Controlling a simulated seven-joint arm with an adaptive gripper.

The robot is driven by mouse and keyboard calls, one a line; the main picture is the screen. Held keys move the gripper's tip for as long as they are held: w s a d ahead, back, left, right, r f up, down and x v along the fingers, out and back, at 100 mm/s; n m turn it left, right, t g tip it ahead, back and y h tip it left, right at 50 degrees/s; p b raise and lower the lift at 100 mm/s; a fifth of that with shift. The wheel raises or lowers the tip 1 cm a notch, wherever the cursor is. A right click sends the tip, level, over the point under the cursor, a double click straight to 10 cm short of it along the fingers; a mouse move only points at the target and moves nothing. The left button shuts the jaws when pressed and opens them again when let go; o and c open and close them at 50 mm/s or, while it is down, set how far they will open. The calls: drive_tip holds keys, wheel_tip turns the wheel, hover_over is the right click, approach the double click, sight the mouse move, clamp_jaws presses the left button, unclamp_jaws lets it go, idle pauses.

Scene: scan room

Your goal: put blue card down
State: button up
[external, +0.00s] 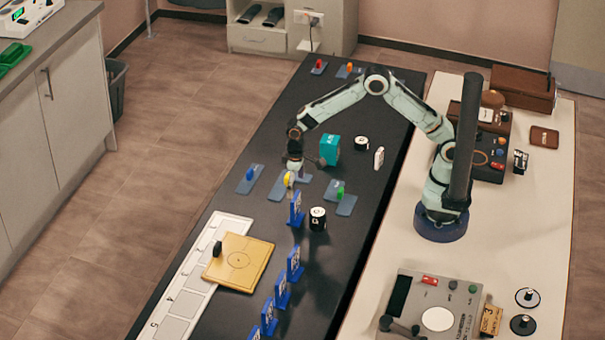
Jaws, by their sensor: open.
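Several blue cards stand upright in a loose row on the black table. The rearmost blue card (296,209) stands just in front of my gripper; others (294,265) (282,290) (268,317) run toward the front edge. My gripper (296,174) is open and points down over the table, close to a flat grey-blue plate with a yellow piece (289,179). I see no card between its fingers, though they are small and hard to make out. I cannot tell whether it touches the yellow piece.
A teal box (330,150), black-and-white cylinders (318,218) (361,143) and a white bottle-like piece (379,158) stand nearby. The far table middle is clear.

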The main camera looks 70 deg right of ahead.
wheel_tip(320, 180, up, 5)
drive_tip(key=shift+r, duration=0.1)
drive_tip(key=shift+s+d+r, duration=0.1)
drive_tip(key=shift+r, duration=0.1)
drive_tip(key=s+d+r, duration=0.3)
drive_tip(key=s+r, duration=0.3)
drive_tip(key=s, duration=0.5)
drive_tip(key=s+d+r, duration=0.3)
drive_tip(key=s+r, duration=0.2)
drive_tip(key=s, duration=0.6)
drive_tip(key=shift+d+r+n+y, duration=0.3)
drive_tip(key=shift+r+n, duration=0.05)
drive_tip(key=shift+n, duration=0.05)
drive_tip(key=shift+o, duration=0.4)
drive_tip(key=s+f, duration=0.1)
drive_tip(key=s, duration=0.6)
drive_tip(key=shift+s+d+f, duration=0.15)
drive_tip(key=shift+s+d, duration=0.05)
drive_tip(key=shift+d, duration=0.1)
